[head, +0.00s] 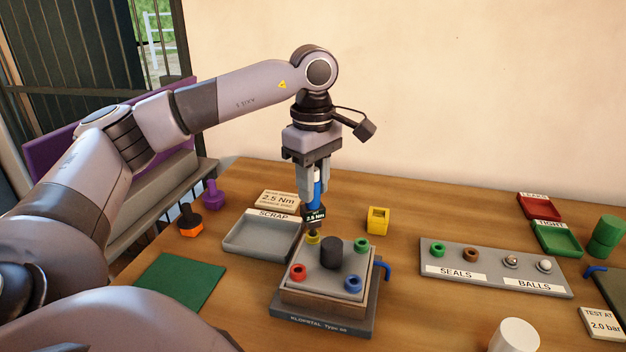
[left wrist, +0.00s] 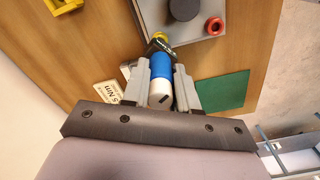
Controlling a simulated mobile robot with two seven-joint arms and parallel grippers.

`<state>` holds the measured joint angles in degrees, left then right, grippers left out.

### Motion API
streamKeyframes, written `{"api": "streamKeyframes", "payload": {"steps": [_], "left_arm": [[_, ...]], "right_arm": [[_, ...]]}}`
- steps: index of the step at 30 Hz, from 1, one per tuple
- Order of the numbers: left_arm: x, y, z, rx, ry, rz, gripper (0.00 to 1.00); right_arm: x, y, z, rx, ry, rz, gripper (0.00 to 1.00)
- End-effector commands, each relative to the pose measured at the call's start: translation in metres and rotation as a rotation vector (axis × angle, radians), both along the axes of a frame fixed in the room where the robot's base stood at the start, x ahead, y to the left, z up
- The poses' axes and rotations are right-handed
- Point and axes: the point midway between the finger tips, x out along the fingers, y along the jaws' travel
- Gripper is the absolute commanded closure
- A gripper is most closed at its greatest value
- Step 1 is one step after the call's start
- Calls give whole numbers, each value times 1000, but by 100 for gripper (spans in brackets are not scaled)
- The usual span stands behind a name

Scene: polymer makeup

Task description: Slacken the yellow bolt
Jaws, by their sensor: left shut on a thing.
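My left gripper (head: 315,180) points down and is shut on a blue and white torque driver (head: 317,192) with a dark "2.5 Nm" display. The driver also shows between the fingers in the left wrist view (left wrist: 161,68). The yellow bolt (head: 313,238) sits at the back left corner of the grey plate, directly under the driver's tip. The tip seems to be at the bolt, but I cannot tell whether it is seated. In the left wrist view the bolt (left wrist: 161,37) is partly hidden by the driver. My right gripper is not in view.
The plate on the fixture (head: 325,326) also carries red (head: 298,272), blue (head: 353,284) and green (head: 361,245) bolts and a black knob (head: 331,252). A scrap tray (head: 243,249) lies left, a seals and balls tray (head: 480,281) right. A yellow block (head: 377,220) stands behind.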

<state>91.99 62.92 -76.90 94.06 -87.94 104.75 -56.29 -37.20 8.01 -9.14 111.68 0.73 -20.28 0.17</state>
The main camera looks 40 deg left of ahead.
Motion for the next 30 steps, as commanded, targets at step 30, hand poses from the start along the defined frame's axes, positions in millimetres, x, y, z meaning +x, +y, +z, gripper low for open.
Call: {"api": "streamKeyframes", "payload": {"steps": [30], "left_arm": [[0, 0, 1, 0, 1, 281, 100]], "right_arm": [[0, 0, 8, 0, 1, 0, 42]]}}
